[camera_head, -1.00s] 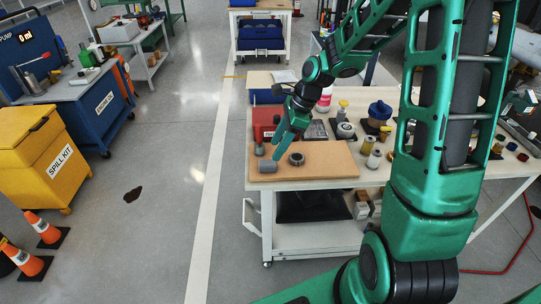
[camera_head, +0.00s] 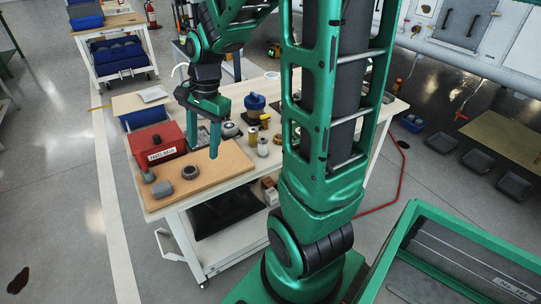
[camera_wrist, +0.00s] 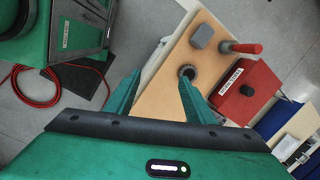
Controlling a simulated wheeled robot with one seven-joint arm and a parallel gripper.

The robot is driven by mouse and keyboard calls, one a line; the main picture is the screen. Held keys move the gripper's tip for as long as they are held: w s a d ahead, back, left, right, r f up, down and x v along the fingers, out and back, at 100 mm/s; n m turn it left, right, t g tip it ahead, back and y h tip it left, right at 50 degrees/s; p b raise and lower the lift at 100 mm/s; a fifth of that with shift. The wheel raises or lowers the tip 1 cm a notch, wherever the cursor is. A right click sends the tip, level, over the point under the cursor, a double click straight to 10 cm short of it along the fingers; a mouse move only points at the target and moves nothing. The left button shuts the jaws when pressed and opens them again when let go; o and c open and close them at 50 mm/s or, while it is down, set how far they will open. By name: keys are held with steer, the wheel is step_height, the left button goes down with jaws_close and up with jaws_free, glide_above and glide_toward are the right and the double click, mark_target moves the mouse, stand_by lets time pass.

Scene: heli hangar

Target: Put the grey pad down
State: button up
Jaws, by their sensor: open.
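The grey pad (camera_head: 162,189), a small block, lies at the left front part of the tan board (camera_head: 222,168) on the workbench. It also shows in the wrist view (camera_wrist: 202,36), apart from my fingers. My gripper (camera_head: 203,146) is open and empty, its fingers pointing down above the board, to the right of the pad. In the wrist view my gripper (camera_wrist: 160,80) has its fingers spread, with nothing between them. A dark ring (camera_head: 190,172) lies on the board between the pad and my gripper; it shows near one fingertip in the wrist view (camera_wrist: 186,72).
A red box (camera_head: 158,143) stands behind the board. A tool with a red handle (camera_wrist: 245,48) is beside the pad. Jars (camera_head: 263,147) and a blue-topped item (camera_head: 255,103) stand to the right. The board's front right part is clear.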

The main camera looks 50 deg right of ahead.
steer(key=s+d+r+n, duration=0.1)
steer(key=s+n, duration=0.4)
steer(key=s, duration=0.5)
steer(key=s+d+r+n+g+h, duration=0.1)
steer(key=s+d+n, duration=0.3)
steer(key=s, duration=0.7)
steer(key=shift+d+r+n+h, duration=0.3)
steer(key=shift+d+r+n, duration=0.05)
steer(key=shift+r+n, duration=0.05)
steer(key=shift+w, duration=0.1)
steer(key=shift+w+f, duration=0.25)
steer(key=shift+w, duration=0.35)
steer(key=shift+o, duration=0.5)
